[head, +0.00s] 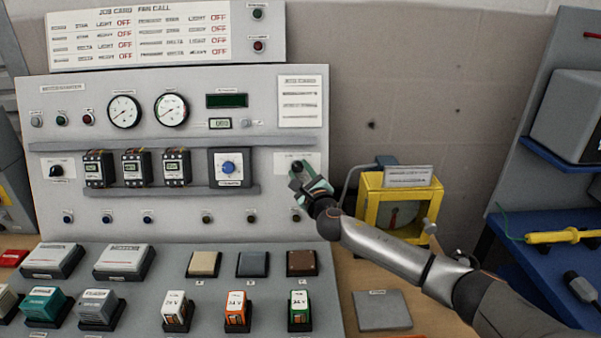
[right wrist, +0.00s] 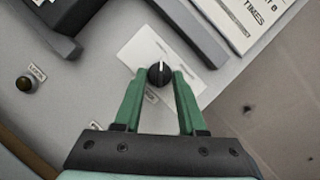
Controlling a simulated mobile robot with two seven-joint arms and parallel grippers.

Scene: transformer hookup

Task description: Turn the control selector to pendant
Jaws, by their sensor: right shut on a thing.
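The control selector is a round black knob with a white pointer line, on a white label plate (right wrist: 135,48) on the grey panel. In the right wrist view the knob (right wrist: 160,72) sits between the green fingertips of my right gripper (right wrist: 160,84), which is shut on it. In the head view my right gripper (head: 304,178) reaches the panel's right side at the plate (head: 284,160) and hides much of the knob. The plate's lettering is too small to read. My left gripper is not in view.
A blue-knobbed unit (head: 229,168) and a shelf edge (head: 200,190) lie left of the gripper. A yellow frame (head: 369,205) stands right of the panel, behind my right arm. A job card (head: 300,102) hangs above the selector.

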